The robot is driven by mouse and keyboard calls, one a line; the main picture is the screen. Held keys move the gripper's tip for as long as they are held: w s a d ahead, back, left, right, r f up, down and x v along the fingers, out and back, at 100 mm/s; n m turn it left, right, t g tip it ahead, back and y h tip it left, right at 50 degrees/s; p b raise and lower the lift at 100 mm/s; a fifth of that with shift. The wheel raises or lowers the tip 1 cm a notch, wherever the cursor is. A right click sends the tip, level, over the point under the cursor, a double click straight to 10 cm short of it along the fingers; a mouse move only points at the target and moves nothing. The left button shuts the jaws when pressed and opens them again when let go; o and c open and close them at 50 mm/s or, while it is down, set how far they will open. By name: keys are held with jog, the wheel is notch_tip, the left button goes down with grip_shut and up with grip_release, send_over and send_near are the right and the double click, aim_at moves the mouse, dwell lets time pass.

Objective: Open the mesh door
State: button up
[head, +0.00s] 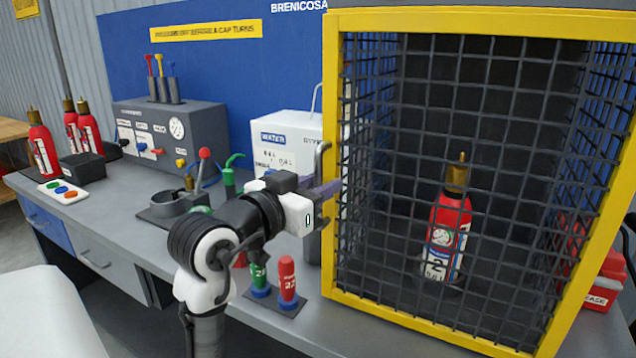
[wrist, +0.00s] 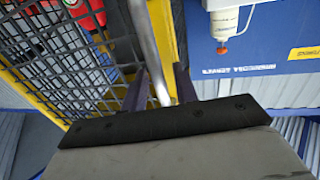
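The mesh door (head: 445,130) is a dark wire grid in a yellow frame on the front of a cage, and it looks shut. Its grey bar handle (head: 321,165) stands upright at the door's left edge. My gripper (head: 326,189) is at that handle. In the wrist view the handle (wrist: 146,35) passes between the two dark fingers of my gripper (wrist: 161,70). A narrow gap shows beside the bar, so the fingers look open around it. The mesh (wrist: 70,65) is left of the fingers there.
A red extinguisher (head: 448,230) stands inside the cage. A white water box (head: 285,140) is behind my gripper. Red and green cylinders on a stand (head: 288,280) are below my arm. A grey gauge panel (head: 185,135) and more extinguishers (head: 42,150) are left on the bench.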

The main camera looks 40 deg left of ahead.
grip_shut()
jog(key=shift+s, duration=0.2)
dwell(0.3)
